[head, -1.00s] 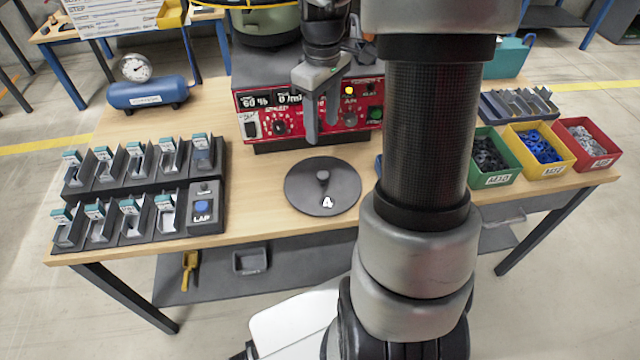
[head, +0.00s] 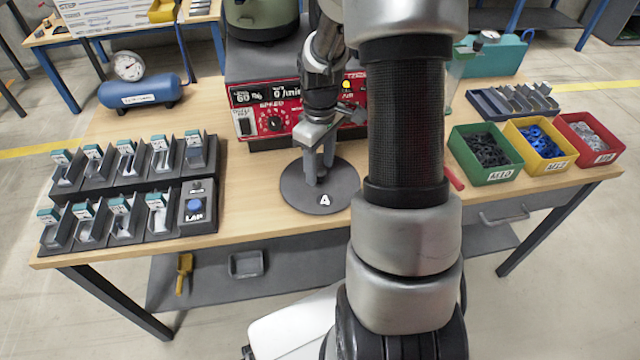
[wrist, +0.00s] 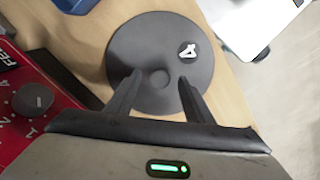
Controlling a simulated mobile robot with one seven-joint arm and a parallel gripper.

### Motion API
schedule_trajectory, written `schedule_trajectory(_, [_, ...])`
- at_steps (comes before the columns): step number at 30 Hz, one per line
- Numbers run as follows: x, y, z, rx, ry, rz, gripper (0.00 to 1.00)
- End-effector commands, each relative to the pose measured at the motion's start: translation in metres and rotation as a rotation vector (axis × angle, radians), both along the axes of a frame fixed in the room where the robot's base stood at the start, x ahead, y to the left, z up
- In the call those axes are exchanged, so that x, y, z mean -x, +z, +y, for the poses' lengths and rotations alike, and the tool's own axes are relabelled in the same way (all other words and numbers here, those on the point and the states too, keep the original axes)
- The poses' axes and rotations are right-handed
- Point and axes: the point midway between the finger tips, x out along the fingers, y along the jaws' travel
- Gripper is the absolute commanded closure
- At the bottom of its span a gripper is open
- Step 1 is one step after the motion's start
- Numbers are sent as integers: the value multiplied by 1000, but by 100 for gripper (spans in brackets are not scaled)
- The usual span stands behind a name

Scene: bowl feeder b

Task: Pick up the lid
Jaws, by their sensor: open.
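The lid (head: 297,201) is a dark grey disc marked "A", lying flat on the wooden table in front of the red control box. In the wrist view the lid (wrist: 128,45) shows its round central knob (wrist: 159,78). My gripper (head: 317,178) points down over the middle of the lid. In the wrist view my open gripper (wrist: 157,80) has one finger on each side of the knob, with gaps between. I cannot tell how far the fingertips are above the lid.
The red control box (head: 274,123) stands just behind the lid. Racks of small slots (head: 192,213) stand at left. Green (head: 497,177), yellow (head: 556,166) and red bins (head: 603,153) of parts stand at right. A blue tank (head: 140,92) is at back left. Bare table lies left of the lid.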

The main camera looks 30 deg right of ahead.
Motion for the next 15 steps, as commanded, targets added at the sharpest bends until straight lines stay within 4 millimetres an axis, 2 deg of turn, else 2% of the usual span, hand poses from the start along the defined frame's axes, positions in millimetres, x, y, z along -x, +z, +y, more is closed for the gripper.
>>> schedule_trajectory(2, [0,-7,0,0,0,0,52])
schedule_trajectory(8, [0,-6,0,0,0,-1,52])
schedule_trajectory(15, [0,-6,0,0,0,-1,93])
